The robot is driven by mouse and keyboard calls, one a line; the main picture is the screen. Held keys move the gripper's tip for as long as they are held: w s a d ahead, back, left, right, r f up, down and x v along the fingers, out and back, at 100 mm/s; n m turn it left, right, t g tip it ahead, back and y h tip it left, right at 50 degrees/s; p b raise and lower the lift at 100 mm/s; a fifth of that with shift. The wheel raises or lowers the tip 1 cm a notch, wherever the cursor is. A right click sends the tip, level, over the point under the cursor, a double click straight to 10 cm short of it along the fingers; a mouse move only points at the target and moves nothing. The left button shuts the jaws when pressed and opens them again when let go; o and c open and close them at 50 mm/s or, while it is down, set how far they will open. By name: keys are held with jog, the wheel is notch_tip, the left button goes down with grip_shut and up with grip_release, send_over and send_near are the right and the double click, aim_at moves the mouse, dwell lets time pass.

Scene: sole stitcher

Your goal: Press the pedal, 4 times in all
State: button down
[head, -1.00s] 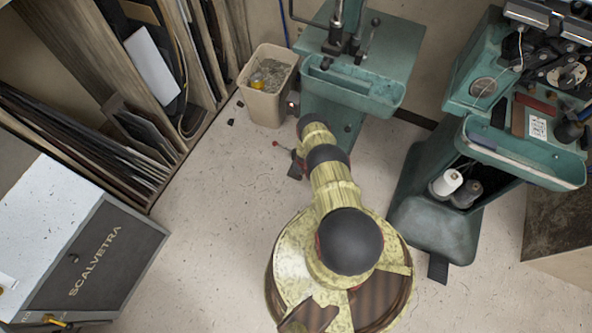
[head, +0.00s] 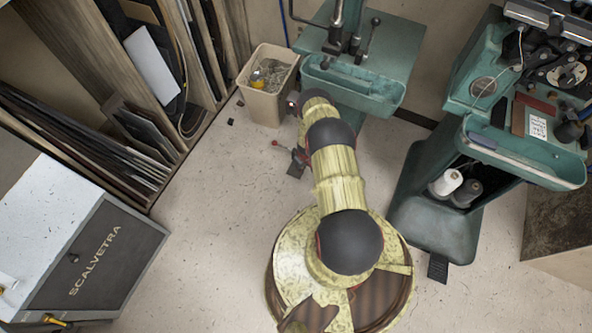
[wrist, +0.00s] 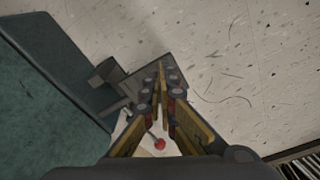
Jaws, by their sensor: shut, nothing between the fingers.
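A dark pedal (head: 297,164) sits low at the foot of the green machine at the back, partly covered by my arm in the head view. In the wrist view a dark grey plate, which looks like this pedal (wrist: 139,86), lies beside the green base. My gripper (wrist: 163,72) is shut and empty, its fingertips appearing over the plate's right part. I cannot tell whether they touch it. In the head view my gripper is hidden by the arm. Another dark pedal (head: 437,268) is at the foot of the right-hand green machine.
A red-knobbed lever (head: 275,143) sticks out beside the back machine (head: 352,88); its knob shows below my fingers in the wrist view (wrist: 159,143). A beige bin (head: 266,86) stands to the left. The right machine (head: 432,215) is close to my arm.

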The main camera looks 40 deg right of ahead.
jog(key=shift+s+r, duration=0.15)
jog(key=shift+r, duration=0.8)
jog(key=shift+s+r, duration=0.1)
jog(key=shift+r, duration=0.8)
